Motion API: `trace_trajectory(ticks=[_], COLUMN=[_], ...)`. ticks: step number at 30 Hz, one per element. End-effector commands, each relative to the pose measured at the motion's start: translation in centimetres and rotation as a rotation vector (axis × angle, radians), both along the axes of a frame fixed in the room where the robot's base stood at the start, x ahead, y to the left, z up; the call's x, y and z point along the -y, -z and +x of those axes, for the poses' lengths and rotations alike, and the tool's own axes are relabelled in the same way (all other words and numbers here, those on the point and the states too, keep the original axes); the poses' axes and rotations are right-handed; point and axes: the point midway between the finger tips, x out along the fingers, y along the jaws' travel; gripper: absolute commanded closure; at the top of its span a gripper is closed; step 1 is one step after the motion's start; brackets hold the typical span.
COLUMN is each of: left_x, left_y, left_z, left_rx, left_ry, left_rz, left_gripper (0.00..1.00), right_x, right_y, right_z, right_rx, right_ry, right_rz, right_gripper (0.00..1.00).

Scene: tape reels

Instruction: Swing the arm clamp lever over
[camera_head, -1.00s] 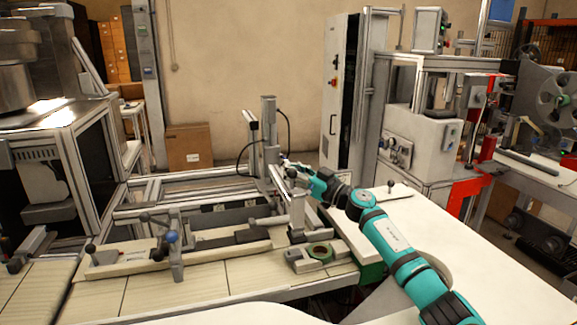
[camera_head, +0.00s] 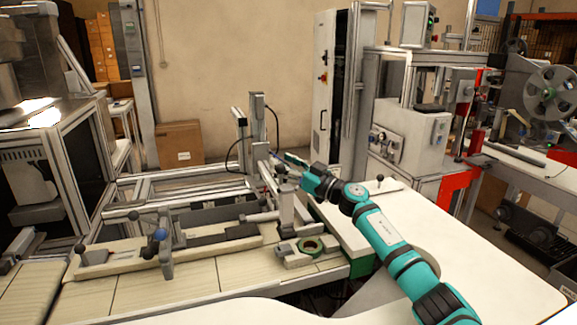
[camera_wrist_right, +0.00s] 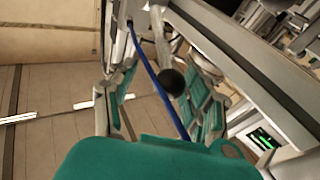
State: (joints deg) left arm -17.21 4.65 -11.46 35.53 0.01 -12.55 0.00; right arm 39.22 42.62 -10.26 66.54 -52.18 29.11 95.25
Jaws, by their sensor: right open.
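A grey clamp lever with a dark ball knob (camera_wrist_right: 172,82) hangs between the fingers of my right gripper in the right wrist view. My right gripper (camera_wrist_right: 160,108) is open, with teal pads on both sides of the knob; I cannot tell whether either touches it. In the head view the right gripper (camera_head: 286,161) is beside the grey clamp assembly (camera_head: 287,205) at the right end of the long fixture. The lever is small there and partly hidden by the gripper. My left gripper is out of view.
A green ring (camera_head: 312,245) sits in a holder below the clamp. Levers with a blue knob (camera_head: 160,235) and dark knobs stand on the fixture to the left. An upright grey post (camera_head: 257,120) with a cable rises behind the gripper.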

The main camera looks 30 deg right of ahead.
Motion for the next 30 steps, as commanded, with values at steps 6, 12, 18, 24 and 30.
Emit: trace_trajectory(ticks=[6,12,18,24,30], left_x=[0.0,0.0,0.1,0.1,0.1], left_y=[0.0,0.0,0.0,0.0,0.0], left_z=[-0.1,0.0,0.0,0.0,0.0], left_rx=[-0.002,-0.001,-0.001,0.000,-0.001], left_ry=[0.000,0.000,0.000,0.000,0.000], left_rz=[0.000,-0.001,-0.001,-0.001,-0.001], left_gripper=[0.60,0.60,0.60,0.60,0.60], right_x=[0.7,2.1,3.5,4.3,4.5], right_y=[0.5,1.5,2.1,2.4,2.4], right_z=[-1.7,-5.3,-8.6,-10.6,-11.2], right_rx=[-0.002,-0.006,-0.004,-0.002,-0.001], right_ry=[0.002,0.002,0.004,0.004,0.004], right_rz=[-0.003,-0.004,-0.002,0.000,0.000], right_gripper=[0.49,0.49,0.49,0.49,0.49])
